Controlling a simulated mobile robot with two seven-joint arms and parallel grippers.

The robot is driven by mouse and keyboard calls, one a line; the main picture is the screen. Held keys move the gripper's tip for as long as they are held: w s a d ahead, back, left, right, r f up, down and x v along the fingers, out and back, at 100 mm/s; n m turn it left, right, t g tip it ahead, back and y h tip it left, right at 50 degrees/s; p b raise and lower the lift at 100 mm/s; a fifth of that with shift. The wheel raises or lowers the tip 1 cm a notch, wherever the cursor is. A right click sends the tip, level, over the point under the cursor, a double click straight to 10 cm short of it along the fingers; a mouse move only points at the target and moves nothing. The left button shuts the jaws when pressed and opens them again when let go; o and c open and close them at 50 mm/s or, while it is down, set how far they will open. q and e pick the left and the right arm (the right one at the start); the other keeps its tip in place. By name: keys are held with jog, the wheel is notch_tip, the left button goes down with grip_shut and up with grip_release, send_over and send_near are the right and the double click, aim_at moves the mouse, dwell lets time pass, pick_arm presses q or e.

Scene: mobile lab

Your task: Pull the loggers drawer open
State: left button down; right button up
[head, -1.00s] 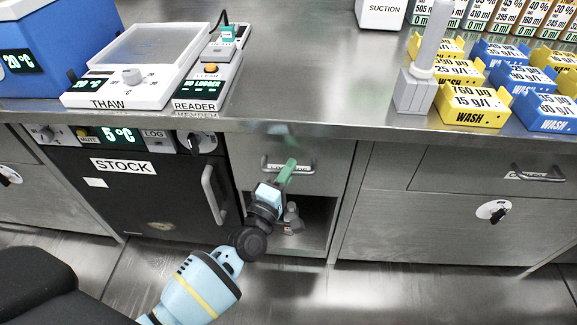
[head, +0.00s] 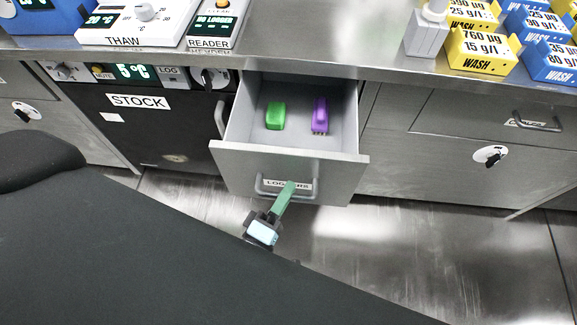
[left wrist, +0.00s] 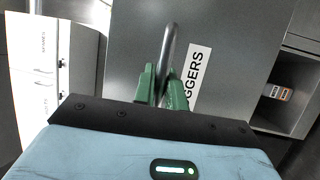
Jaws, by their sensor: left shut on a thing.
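The loggers drawer (head: 225,160) stands pulled out from under the bench in the head view, with its inside showing. A green logger (head: 276,115) and a purple logger (head: 320,115) lie in it, apart from each other. The drawer's bar handle (head: 262,187) is on its front beside the LOGGERS label. My left gripper (head: 289,188) is shut on this handle. In the left wrist view its green fingers (left wrist: 162,88) stand on both sides of the grey handle (left wrist: 167,48). My right gripper is not in view.
The black STOCK unit (head: 140,135) is left of the drawer, its handle close to the drawer's side. A closed drawer (head: 480,115) is on the right. The bench top (head: 310,40) holds the reader (head: 213,25) and wash boxes (head: 480,52). Floor shows in front.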

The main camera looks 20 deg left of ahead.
pick_arm(q)
jog(key=shift+s+d, duration=0.2)
jog(key=shift+s, duration=0.45)
jog(key=shift+s+d, duration=0.2)
jog(key=shift+s, duration=0.45)
jog(key=c, duration=1.5)
grip_release()
jog(key=shift+o, duration=0.2)
jog(key=v, duration=0.7)
jog(key=shift+s, duration=0.4)
jog(key=shift+f, duration=0.1)
